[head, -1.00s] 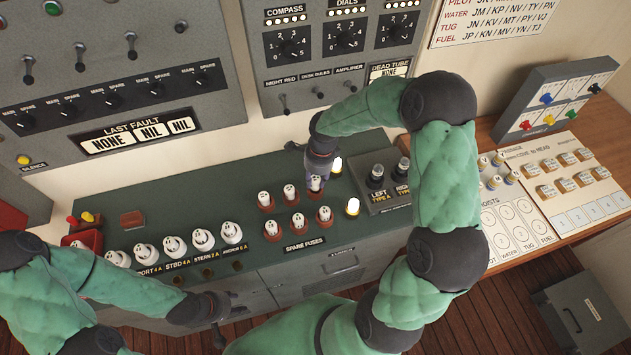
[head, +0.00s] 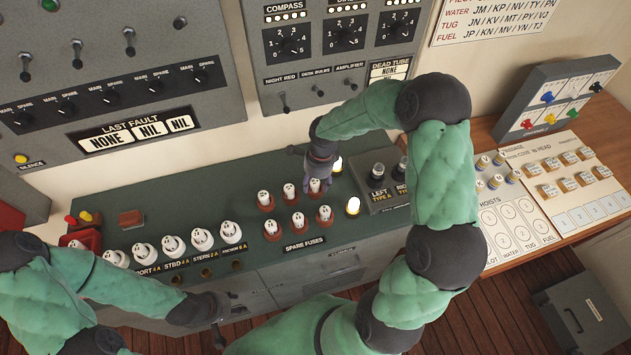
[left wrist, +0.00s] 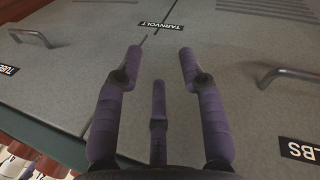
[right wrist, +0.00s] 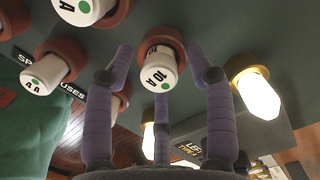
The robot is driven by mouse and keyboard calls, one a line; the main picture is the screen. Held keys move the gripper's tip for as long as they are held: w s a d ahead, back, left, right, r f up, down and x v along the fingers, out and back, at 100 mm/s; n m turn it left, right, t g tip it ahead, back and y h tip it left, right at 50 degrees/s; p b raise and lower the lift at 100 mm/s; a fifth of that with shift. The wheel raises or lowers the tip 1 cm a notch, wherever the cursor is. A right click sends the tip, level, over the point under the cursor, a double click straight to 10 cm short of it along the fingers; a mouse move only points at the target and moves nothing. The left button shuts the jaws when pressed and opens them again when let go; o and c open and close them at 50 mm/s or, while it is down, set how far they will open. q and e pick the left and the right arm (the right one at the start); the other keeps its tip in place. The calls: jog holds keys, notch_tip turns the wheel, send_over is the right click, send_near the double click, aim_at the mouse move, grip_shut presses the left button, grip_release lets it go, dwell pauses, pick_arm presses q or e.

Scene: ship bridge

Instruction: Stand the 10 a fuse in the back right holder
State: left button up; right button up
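The 10 A fuse (right wrist: 158,75), white with a green dot on its end, stands in a red-brown holder (right wrist: 160,42) in the right wrist view. In the head view it is the fuse (head: 315,187) at the back right of the spare fuses group, partly covered by my right gripper (head: 318,172). The right fingers are spread on both sides of the fuse, with visible gaps. My left gripper (head: 219,325) hangs in front of the desk; the left wrist view shows its fingers (left wrist: 162,60) apart with nothing between them.
Other white spare fuses (head: 298,222) stand close to the left and in front. Two lit lamps (head: 352,206) are just right of the group, beside the grey lamp box (head: 384,190). A row of larger fuses (head: 202,238) stands to the left.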

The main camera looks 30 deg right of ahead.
jog(key=shift+r, duration=0.1)
jog(key=shift+r+p, duration=0.25)
jog(key=shift+p, duration=0.15)
notch_tip(320, 180, up, 12)
jog(key=d, duration=0.1)
jog(key=shift+s+p, duration=0.25)
jog(key=shift+p, duration=0.1)
